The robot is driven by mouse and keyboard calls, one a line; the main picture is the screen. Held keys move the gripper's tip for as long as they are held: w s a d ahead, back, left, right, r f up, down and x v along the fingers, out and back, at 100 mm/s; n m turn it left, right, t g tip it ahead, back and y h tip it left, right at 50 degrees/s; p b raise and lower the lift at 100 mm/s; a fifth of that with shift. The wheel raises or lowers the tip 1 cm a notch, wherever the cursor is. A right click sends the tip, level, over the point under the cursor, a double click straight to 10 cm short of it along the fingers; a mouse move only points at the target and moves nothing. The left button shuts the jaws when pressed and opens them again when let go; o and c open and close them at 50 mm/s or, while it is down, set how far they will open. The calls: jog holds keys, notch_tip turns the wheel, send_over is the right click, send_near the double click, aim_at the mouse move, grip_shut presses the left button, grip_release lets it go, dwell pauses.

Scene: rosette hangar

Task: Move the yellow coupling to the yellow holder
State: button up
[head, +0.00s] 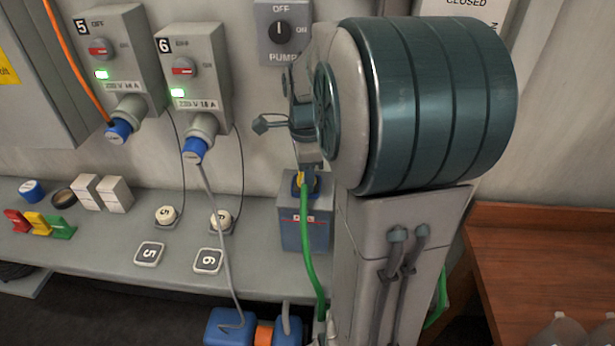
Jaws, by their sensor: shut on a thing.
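The yellow coupling (299,184) shows as a small yellow patch at the top of a green hose, just above and in front of a blue-grey box. My gripper (308,172) is shut on it from above, and my wrist covers much of the grip. Whether the coupling touches the box is not clear. The yellow holder (38,224) lies far left on the grey shelf, between a red holder (16,221) and a green holder (61,229). It looks empty.
The blue-grey box (305,232) stands on the shelf (180,270). The green hose (311,250) hangs over its front edge. Sockets 5 (120,50) and 6 (195,75) carry blue plugs, with a grey cable hanging across the shelf. White blocks (101,192) stand near the holders.

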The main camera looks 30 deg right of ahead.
jog(key=shift+r, duration=0.6)
notch_tip(320, 180, up, 3)
jog(key=shift+f, duration=0.1)
jog(key=s+d+r+b, duration=0.2)
jog(key=s+d+r, duration=0.4)
jog(key=s, duration=0.3)
jog(key=shift+s+d+r, duration=0.3)
jog(key=shift+d+r, duration=0.1)
jog(key=shift+r, duration=0.15)
jog(key=shift+f, duration=0.1)
